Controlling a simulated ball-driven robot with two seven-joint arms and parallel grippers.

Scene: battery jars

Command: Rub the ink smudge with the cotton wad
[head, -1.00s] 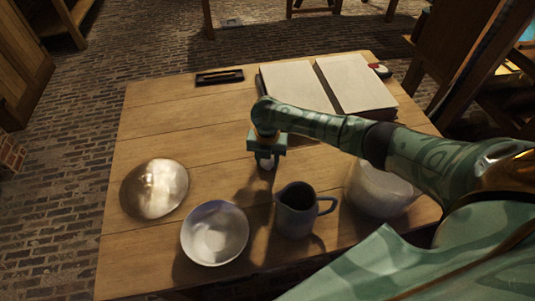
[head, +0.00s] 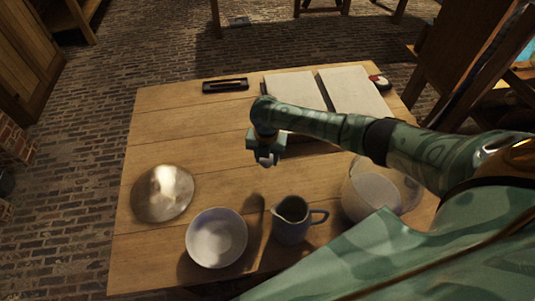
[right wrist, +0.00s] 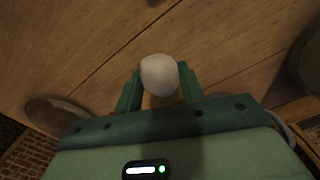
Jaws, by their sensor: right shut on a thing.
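My right gripper (head: 266,157) hangs over the middle of the wooden table (head: 150,130), shut on a small white cotton wad (head: 266,160). In the right wrist view the wad (right wrist: 159,75) sits between the two green fingers of the gripper (right wrist: 159,88), with bare planks beyond it. I cannot clearly make out the ink smudge. My left gripper is not in view.
A shiny metal dome (head: 162,193), a white bowl (head: 217,238), a dark jug (head: 292,222) and a pale, partly hidden vessel (head: 372,192) stand along the near side. The table's left middle is clear.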

